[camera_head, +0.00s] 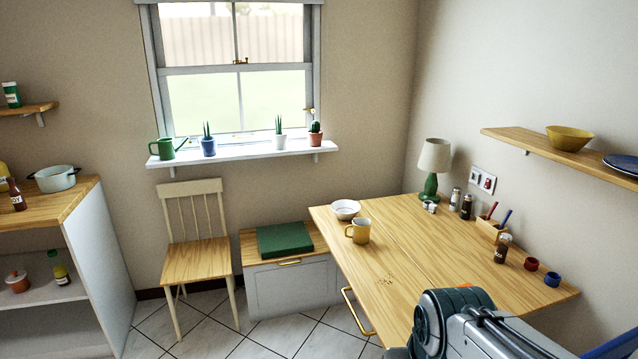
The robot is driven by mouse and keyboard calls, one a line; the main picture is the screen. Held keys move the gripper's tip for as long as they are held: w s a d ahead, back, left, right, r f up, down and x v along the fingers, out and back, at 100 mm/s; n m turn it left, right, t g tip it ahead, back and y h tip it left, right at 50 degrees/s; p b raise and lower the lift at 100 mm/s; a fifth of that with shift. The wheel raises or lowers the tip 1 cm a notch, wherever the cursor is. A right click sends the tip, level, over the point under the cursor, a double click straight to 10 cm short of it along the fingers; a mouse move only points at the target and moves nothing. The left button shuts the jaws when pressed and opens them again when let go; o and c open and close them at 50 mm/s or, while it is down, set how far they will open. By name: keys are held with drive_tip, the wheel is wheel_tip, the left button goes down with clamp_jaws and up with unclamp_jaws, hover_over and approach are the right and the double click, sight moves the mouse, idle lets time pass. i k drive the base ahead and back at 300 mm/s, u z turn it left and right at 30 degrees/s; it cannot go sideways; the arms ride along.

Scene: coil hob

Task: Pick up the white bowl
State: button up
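The white bowl (345,209) sits upright on the wooden table (400,263), close to its far left corner. A yellow mug (358,231) stands just in front of it and to the right, and may slightly overlap it in this view. My arm shows at the bottom right, over the near part of the table and well apart from the bowl. My gripper itself is not in view.
A green lamp (433,166), shakers, a wooden caddy (490,229), a brown jar (502,248) and small red and blue pots line the table's right side. A wall shelf (560,155) overhangs that side. The table's middle is clear apart from crumbs. A chair (196,262) stands left.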

sight(344, 210)
drive_tip(key=u, duration=0.6)
drive_tip(key=i, duration=1.45)
drive_tip(key=u, duration=0.3)
drive_tip(key=i, duration=1.5)
drive_tip(key=z, duration=1.05)
drive_tip(key=i, duration=0.3)
drive_tip(key=z, duration=0.1)
